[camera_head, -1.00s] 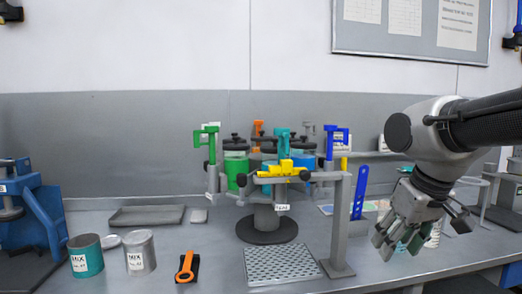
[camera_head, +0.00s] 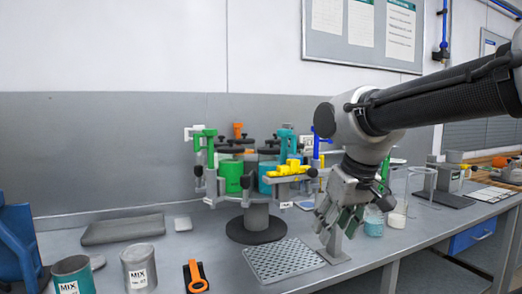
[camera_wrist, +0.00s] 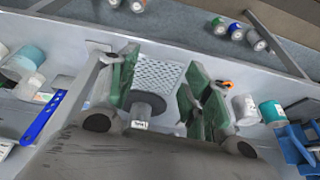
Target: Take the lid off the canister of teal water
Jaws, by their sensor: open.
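A teal canister (camera_head: 267,177) with a dark knobbed lid (camera_head: 268,149) sits in the ring of coloured clamps on the drum agitator. The yellow clamp (camera_head: 288,170) partly hides it. A green canister (camera_head: 230,175) with a similar lid is to its left. A clear jar with pale teal contents (camera_head: 373,224) stands on the bench to the right; a similar jar shows in the wrist view (camera_wrist: 28,62). My gripper (camera_head: 337,220) is open and empty, pointing down, right of the agitator and in front of the grey post. Its green-padded fingers show in the wrist view (camera_wrist: 158,95).
A perforated plate (camera_head: 283,260) lies before the agitator's round base (camera_head: 256,230). A teal can (camera_head: 73,276), a grey can (camera_head: 139,268) and an orange-handled tool (camera_head: 196,277) are at front left. A grey tray (camera_head: 122,229) lies behind them. A blue stand (camera_head: 18,245) is at far left.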

